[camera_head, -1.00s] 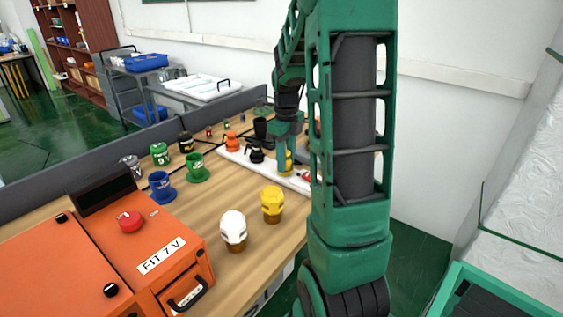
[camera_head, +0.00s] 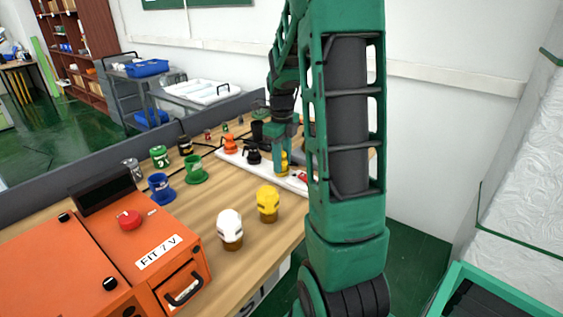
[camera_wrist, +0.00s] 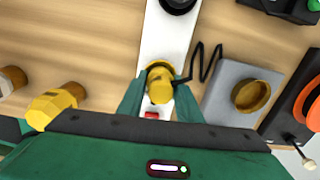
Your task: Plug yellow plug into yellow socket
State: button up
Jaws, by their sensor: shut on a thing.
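The yellow plug (camera_wrist: 160,86) stands on a white strip (camera_wrist: 170,40) on the table, with a thin black cable by it. My gripper (camera_wrist: 160,103) is shut on the plug, one green finger on each side. In the head view my gripper (camera_head: 281,163) reaches down over the strip, and the yellow plug (camera_head: 285,160) shows partly beside the finger. A round yellow socket (camera_wrist: 251,95) sits on a grey box to the right of the strip in the wrist view. In the head view my arm hides most of that area.
Black and orange plugs (camera_head: 231,144) stand farther along the strip. A white-topped bottle (camera_head: 230,228) and a yellow-topped bottle (camera_head: 267,203) stand nearer. An orange box (camera_head: 150,250) fills the near left. A black box with an orange socket (camera_wrist: 312,103) stands at the wrist view's right.

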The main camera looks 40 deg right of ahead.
jog(key=shift+s+d+f, duration=0.1)
jog(key=shift+s+f, duration=0.4)
jog(key=shift+w+r, duration=0.2)
jog(key=shift+w, duration=0.25)
dwell(1.1)
jog(key=shift+s+r, duration=0.1)
jog(key=shift+r, duration=0.1)
dwell(0.4)
jog(key=shift+r, duration=0.45)
dwell(0.6)
jog(key=shift+f, duration=0.4)
dwell(0.3)
jog(key=shift+s+f, duration=0.15)
jog(key=shift+f, duration=0.3)
dwell(1.3)
jog(key=shift+w+r, duration=0.2)
jog(key=shift+w, duration=0.05)
dwell(0.6)
jog(key=shift+r, duration=0.5)
dwell(0.5)
